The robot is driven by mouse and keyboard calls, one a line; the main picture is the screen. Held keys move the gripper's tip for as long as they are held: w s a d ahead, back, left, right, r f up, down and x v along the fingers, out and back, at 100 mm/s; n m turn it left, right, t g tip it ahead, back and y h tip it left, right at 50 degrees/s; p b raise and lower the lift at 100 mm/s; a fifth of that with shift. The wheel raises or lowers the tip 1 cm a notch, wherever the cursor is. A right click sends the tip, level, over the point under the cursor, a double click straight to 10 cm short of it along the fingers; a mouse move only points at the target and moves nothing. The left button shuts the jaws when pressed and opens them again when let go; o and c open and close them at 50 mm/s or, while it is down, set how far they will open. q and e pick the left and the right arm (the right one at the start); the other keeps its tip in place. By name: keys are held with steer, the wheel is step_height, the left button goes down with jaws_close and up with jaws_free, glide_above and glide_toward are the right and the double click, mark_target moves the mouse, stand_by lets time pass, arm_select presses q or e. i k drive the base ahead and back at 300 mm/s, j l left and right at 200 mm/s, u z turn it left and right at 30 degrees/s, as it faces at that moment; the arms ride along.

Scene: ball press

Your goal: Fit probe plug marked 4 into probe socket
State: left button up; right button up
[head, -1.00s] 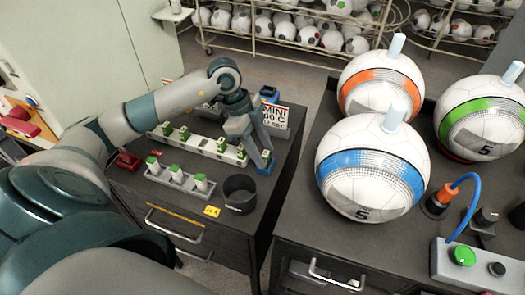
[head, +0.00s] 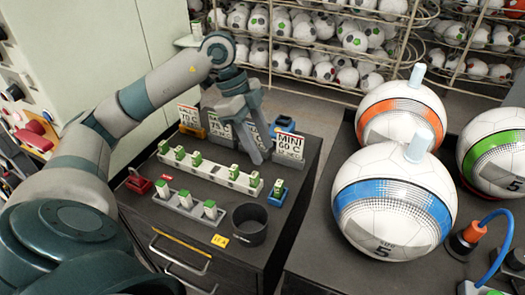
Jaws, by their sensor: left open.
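Several small white plugs with green tops stand in a long white rack (head: 209,170), and a few more stand in a shorter grey rack (head: 189,205). One green-topped plug (head: 278,187) stands in a small blue holder (head: 277,197) at the right end of the long rack. Plug numbers are too small to read, and I cannot tell which part is the probe socket. My left gripper (head: 264,155) is open and empty, with its fingers pointing down above and behind the blue holder, apart from the plug. My right gripper is out of view.
A black cup (head: 249,224) stands at the cabinet's front right. Signs, including "MINI 60 C" (head: 290,146), stand at the back. A red block (head: 138,184) lies left. Large balls, one blue-banded (head: 391,201), and an orange fitting with a blue cable (head: 466,238) occupy the right table.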

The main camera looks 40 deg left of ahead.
mark_target(218, 174)
steer(key=u, duration=1.4)
